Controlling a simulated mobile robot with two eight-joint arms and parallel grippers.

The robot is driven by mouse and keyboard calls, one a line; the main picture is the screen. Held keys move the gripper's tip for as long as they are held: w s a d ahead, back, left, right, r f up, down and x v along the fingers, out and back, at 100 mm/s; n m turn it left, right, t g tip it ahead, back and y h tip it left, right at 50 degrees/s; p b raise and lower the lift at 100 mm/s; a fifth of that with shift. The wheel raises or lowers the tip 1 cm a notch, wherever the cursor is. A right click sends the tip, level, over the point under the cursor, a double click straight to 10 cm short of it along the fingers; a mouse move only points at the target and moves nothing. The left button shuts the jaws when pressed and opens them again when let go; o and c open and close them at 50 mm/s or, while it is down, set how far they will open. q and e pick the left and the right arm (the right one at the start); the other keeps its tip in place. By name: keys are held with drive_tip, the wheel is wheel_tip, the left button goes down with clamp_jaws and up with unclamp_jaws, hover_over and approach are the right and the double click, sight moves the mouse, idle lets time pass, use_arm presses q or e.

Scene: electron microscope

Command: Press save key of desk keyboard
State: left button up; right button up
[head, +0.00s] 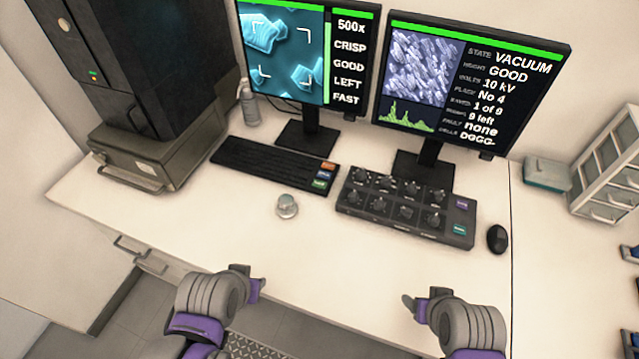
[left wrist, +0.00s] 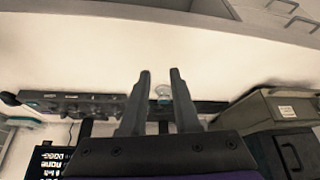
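The black desk keyboard (head: 262,162) lies in front of the left monitor. At its right end are an orange key (head: 328,166), a blue key (head: 323,175) and a green key (head: 319,184); their labels are too small to read. My left gripper (head: 257,286) is at the desk's front edge, well apart from the keyboard. In the left wrist view its two fingers (left wrist: 161,72) are spread with nothing between them, and they partly hide the keyboard (left wrist: 208,107) behind. My right gripper (head: 411,304) is at the front edge further right; its opening is not clear.
A small round metal piece (head: 287,206) stands in front of the keyboard. A knob panel (head: 405,210) lies right of it, then a mouse (head: 497,239). Two monitors (head: 425,165) stand behind. A dark instrument (head: 150,75) is at the left. The front desk strip is clear.

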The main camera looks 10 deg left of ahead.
use_arm(q)
clamp_jaws()
idle(1.4)
